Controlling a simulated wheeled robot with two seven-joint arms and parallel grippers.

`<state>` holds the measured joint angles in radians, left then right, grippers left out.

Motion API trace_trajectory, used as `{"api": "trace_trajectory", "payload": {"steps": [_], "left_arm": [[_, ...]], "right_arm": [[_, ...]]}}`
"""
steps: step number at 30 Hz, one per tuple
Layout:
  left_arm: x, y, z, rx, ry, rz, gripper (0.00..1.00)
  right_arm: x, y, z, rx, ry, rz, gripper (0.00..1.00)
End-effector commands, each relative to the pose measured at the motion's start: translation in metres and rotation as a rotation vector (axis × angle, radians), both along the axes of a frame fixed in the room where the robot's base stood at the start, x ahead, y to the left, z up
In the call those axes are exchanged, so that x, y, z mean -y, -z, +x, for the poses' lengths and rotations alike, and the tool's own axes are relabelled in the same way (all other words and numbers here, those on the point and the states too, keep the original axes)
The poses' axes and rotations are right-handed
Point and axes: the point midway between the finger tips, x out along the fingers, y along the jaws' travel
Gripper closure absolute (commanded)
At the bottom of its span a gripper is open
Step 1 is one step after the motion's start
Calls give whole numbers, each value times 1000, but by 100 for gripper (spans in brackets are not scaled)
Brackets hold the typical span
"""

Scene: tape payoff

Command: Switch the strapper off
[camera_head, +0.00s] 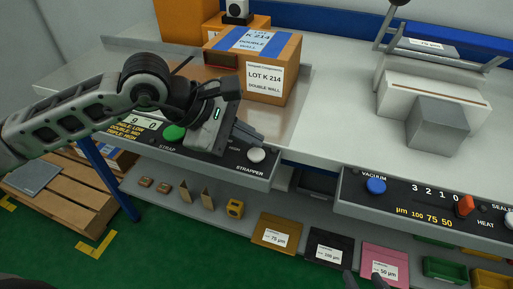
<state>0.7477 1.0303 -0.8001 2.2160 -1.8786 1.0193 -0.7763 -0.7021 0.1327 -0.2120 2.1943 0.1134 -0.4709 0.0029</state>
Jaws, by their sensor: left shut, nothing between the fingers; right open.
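The strapper's control panel (215,163) runs along the bench's front edge at the left. It carries a small display, a green button (174,132) marked STRAP and a pale round knob (257,155) marked STRAPPER. My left gripper (257,138) is shut and empty, its fingertips just above and behind the pale knob; I cannot tell if they touch it. The gripper covers part of the panel. Only the dark finger ends of my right gripper (364,280) show at the bottom edge, apart and empty.
A cardboard box (273,82) with blue tape stands behind the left gripper. At the right are a sealer (430,105) and its panel (420,206) with a blue button and orange switch. A lower shelf holds colored packs and bins. Bare bench lies between the machines.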

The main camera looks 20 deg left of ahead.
Motion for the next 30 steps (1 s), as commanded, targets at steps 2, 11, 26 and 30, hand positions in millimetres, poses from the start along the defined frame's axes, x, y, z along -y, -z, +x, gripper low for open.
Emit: {"api": "trace_trajectory", "payload": {"steps": [2, 11, 26, 30], "left_arm": [[0, -11, 0, 2, 0, -1, 100], [0, -41, 0, 3, 1, -1, 100], [0, -55, 0, 1, 1, -1, 100], [0, -55, 0, 1, 1, -1, 100]], "right_arm": [[0, -7, 0, 0, 0, 0, 55], [0, -24, 0, 0, 0, 0, 55], [0, -33, 3, 9, 0, 0, 55], [0, -33, 4, 10, 0, 1, 55]]}}
